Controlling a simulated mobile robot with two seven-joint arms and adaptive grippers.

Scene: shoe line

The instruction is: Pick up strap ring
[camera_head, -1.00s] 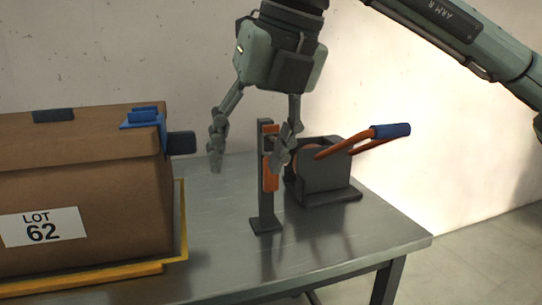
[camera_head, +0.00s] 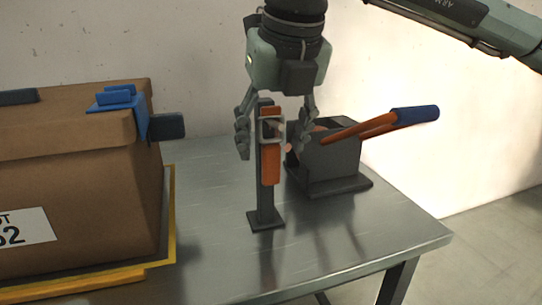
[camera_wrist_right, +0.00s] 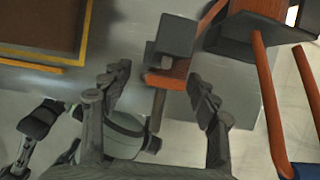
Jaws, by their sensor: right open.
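The strap ring is a grey square ring (camera_head: 271,129) on an orange strap (camera_head: 270,165), set against the upper part of a dark upright post (camera_head: 264,208). My right gripper (camera_head: 274,142) is open and points down, with one finger to each side of the post and ring. I see no finger touching the ring. In the right wrist view my right gripper (camera_wrist_right: 160,88) is open, with the post top (camera_wrist_right: 176,36) and orange strap (camera_wrist_right: 165,81) ahead between its fingers. The ring is not clear there. Jointed parts of mine, possibly the left gripper, show at lower left.
A dark strap dispenser or tool (camera_head: 330,160) with orange arms and a blue grip (camera_head: 415,114) stands close right of the post. A brown carton (camera_head: 90,190) with a blue clip (camera_head: 118,101) sits on a yellow-edged base at left. The metal table (camera_head: 340,235) is clear in front.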

